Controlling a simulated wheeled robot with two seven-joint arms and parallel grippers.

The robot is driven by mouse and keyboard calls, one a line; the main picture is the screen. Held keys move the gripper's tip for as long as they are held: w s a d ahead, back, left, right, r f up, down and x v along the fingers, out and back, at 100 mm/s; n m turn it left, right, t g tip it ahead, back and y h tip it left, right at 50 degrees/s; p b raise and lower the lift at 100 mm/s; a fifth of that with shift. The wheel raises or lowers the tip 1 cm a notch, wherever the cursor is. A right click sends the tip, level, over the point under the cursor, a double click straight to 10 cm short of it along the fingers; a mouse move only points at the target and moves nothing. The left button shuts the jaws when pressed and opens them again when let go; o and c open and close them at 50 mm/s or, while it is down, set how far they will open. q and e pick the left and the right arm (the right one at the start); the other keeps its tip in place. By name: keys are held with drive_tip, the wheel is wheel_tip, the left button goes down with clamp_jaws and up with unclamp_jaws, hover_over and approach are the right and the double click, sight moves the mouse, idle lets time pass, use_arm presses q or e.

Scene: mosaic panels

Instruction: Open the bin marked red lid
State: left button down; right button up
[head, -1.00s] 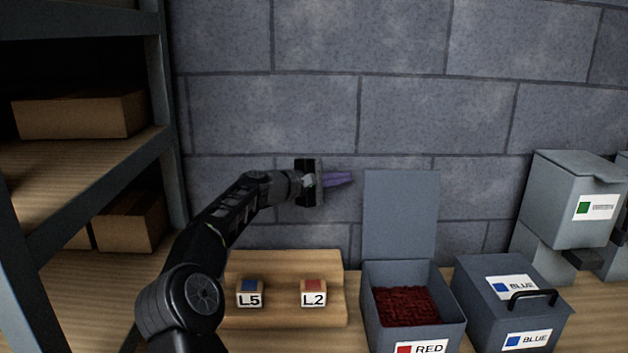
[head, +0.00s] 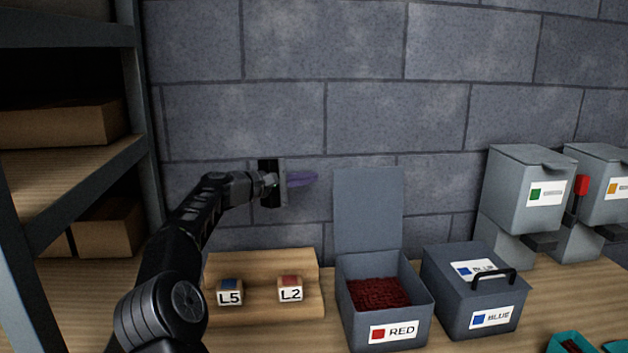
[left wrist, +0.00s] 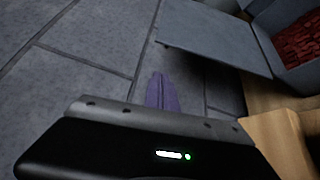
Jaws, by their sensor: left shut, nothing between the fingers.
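The grey bin marked RED (head: 384,312) stands on the wooden table with its lid (head: 368,209) raised upright at the back. Red material (head: 380,293) shows inside it. The open bin also shows at the top right of the left wrist view, with its lid (left wrist: 215,45) and red contents (left wrist: 300,40). My left gripper (head: 302,178) is shut and empty, in the air to the left of the raised lid and apart from it. Its purple fingers (left wrist: 162,92) show together in the left wrist view. My right gripper is not in view.
A closed bin marked BLUE (head: 472,290) with a black handle stands right of the red bin. A wooden stand (head: 262,269) with blocks L5 (head: 230,292) and L2 (head: 290,289) is at left. Grey dispensers (head: 530,190) stand at right, a shelf (head: 75,160) at far left.

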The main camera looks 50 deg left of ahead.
use_arm(q)
drive_tip(key=shift+y, duration=0.3)
drive_tip(key=s+a, duration=0.1)
drive_tip(key=s+a+f, duration=0.1)
drive_tip(key=a, duration=0.1)
drive_tip(key=shift+s+a+f+b, duration=0.15)
drive_tip(key=shift+s+a+b, duration=0.1)
drive_tip(key=shift+s+b, duration=0.15)
drive_tip(key=shift+w, duration=0.1)
